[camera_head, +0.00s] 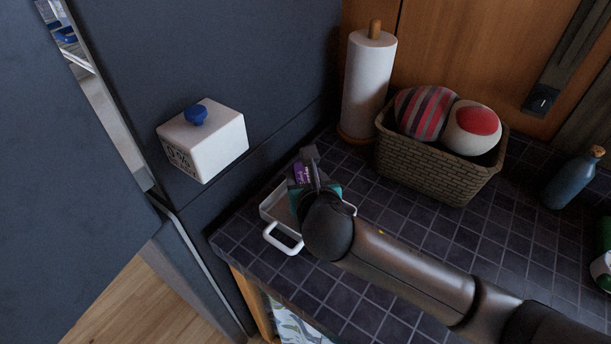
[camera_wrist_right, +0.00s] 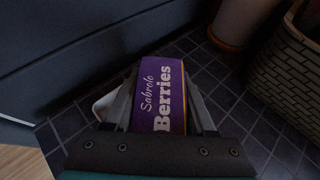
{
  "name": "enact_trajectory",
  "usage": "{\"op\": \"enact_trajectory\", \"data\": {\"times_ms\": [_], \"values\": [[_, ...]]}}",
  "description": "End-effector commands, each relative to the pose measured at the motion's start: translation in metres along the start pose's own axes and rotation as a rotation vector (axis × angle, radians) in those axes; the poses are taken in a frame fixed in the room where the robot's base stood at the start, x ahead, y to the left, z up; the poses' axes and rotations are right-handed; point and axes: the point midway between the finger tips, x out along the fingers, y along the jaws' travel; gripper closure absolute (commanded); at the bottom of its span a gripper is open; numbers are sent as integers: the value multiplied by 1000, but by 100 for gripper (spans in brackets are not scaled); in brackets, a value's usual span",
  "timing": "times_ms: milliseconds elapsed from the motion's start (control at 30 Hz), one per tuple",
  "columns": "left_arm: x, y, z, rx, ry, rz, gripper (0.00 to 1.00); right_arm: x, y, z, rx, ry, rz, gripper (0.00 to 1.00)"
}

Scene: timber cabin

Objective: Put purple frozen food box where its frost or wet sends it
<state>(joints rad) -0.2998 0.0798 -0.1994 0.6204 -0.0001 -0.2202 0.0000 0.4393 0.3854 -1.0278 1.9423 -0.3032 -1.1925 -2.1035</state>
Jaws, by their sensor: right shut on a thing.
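My right gripper (camera_head: 309,178) is shut on the purple frozen food box (camera_head: 300,172), over the white tray on the dark tiled counter. In the right wrist view, the box (camera_wrist_right: 158,90) sits between the two fingers and reads "Sabrolo Berries". No frost or wet shows on the face in view; its other faces are hidden. The white tray (camera_head: 274,207), with looped handles, is partly hidden under my gripper. I cannot tell whether the box touches it. A dark blue fridge (camera_head: 265,55) stands at left, its door open, with a bit of the inside showing. My left gripper is not in view.
A white box with a blue knob (camera_head: 203,140) and black marks is at the fridge. A paper towel roll (camera_head: 367,85), a woven basket (camera_head: 430,165) holding two round things, and a blue bottle (camera_head: 572,180) stand on the counter. The counter's front edge is near the tray.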

Motion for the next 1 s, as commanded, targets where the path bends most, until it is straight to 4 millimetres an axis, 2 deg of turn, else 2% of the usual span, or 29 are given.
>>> {"op": "enact_trajectory", "data": {"times_ms": [67,100,333,667,867,1000], "values": [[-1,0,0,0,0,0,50,1,0,-1,0,-2,1,100],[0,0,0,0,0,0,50,1,0,-2,0,0,0,39],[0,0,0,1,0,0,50,1,0,-2,-1,1,0,14],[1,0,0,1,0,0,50,-1,0,1,0,0,0,14],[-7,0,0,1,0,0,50,-24,0,2,-2,1,0,14],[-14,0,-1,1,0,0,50,-51,0,2,-2,2,1,14]]}}
